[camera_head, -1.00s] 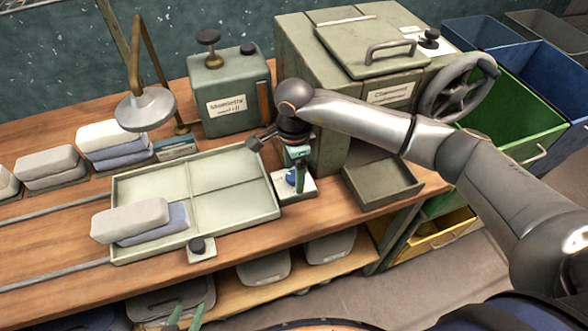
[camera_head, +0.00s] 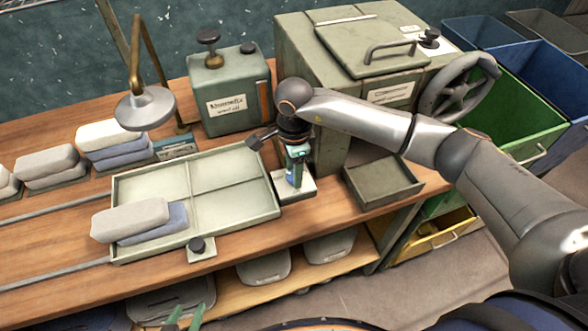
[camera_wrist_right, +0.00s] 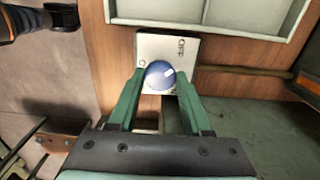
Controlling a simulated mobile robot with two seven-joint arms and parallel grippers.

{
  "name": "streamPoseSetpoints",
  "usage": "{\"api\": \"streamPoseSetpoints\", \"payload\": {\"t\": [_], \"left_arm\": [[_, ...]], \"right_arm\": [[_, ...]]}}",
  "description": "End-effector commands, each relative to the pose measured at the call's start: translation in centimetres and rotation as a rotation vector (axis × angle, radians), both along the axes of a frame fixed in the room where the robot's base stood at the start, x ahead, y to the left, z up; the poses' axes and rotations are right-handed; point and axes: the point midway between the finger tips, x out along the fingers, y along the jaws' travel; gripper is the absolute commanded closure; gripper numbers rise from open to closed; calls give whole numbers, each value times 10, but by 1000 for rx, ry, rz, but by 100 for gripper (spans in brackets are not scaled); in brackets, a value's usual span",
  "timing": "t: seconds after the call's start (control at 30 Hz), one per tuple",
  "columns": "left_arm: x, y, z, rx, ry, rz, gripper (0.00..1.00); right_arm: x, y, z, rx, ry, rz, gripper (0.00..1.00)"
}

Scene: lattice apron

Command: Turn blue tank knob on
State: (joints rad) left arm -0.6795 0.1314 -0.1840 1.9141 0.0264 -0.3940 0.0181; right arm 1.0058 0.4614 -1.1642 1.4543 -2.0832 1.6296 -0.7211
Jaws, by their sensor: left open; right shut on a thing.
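The blue knob (camera_wrist_right: 158,76) sits on a pale plate (camera_wrist_right: 153,46) with dark lettering. The plate also shows in the head view (camera_head: 307,188), at the right end of the tray. In the right wrist view the knob's white mark points right and slightly up; "OFF" is printed at the plate's upper right, and another label at the left is partly hidden. My right gripper (camera_wrist_right: 158,84) is shut on the knob, one green finger on each side. It also shows in the head view (camera_head: 296,176), where it largely hides the knob. My left gripper (camera_head: 186,318) is open and empty at the bottom edge.
A pale divided tray (camera_head: 237,212) holds a grey block over a blue-grey one. A labelled green tank (camera_head: 228,92) and a large box with a handwheel (camera_head: 458,87) stand behind. A shower head (camera_head: 146,108) hangs at left.

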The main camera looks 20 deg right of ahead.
Motion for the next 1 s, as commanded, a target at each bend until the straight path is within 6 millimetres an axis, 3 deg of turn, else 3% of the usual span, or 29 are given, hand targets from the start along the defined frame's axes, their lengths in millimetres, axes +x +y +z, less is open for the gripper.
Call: {"api": "streamPoseSetpoints", "payload": {"t": [0.37, 1.0], "left_arm": [[0, 0, -12, 0, -1, 0, 47], [1, 0, -38, 0, -1, 0, 47]], "right_arm": [[0, -1, -1, -1, -1, -182, 100], [1, 0, -1, 0, -2, -781, 100]]}}
